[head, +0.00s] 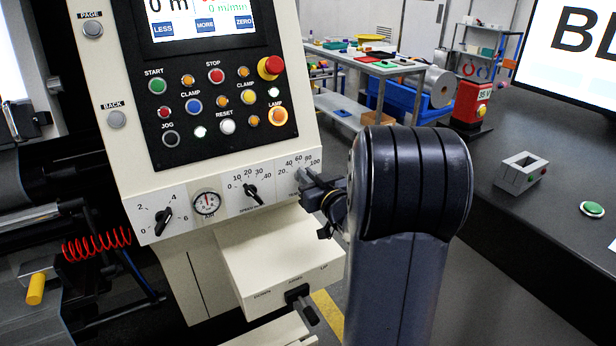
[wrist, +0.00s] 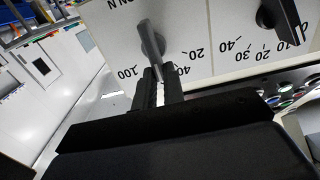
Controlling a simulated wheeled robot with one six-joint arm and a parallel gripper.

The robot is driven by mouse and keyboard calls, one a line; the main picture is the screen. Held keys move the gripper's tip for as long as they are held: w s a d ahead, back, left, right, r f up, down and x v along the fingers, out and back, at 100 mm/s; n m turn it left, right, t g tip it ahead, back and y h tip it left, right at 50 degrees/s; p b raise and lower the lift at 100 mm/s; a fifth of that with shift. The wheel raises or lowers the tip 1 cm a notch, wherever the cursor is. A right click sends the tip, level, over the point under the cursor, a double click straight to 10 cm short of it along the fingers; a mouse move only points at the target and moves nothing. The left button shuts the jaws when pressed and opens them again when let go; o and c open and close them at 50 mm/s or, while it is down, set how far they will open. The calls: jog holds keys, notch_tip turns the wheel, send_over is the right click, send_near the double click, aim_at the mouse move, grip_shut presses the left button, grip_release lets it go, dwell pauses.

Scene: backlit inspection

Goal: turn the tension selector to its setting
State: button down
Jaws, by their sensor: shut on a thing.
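The tension selector (wrist: 150,38) is a grey pointer knob on a pale dial plate (wrist: 185,25), seen upside down in the wrist view. My gripper (wrist: 159,88) is shut on the tension selector, its two dark fingers on either side of the pointer's end. The pointer aims between the 40 and 100 marks; the marks between are hidden by the fingers. In the head view my gripper (head: 316,192) is at the lower right corner of the console, and it hides most of the knob.
The speed selector (head: 252,194) is just left of it, then a round gauge (head: 206,204) and another selector (head: 164,220). Above is the button panel (head: 216,110). A pale box (head: 278,262) with a lever (head: 300,298) juts out below. A dark bench (head: 500,230) lies right.

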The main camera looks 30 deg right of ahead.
jog(key=shift+f+n+b, duration=0.1)
jog(key=shift+n+b, duration=0.2)
jog(key=shift+b, duration=0.15)
jog(key=shift+a+f+n+b, duration=0.1)
jog(key=shift+a+n+b, duration=0.2)
jog(key=shift+n+b, duration=1.1)
jog(key=shift+a+n+b, duration=0.3)
jog(key=shift+n+b, duration=0.9)
jog(key=shift+b, duration=0.3)
jog(key=c, duration=1.5)
grip_release()
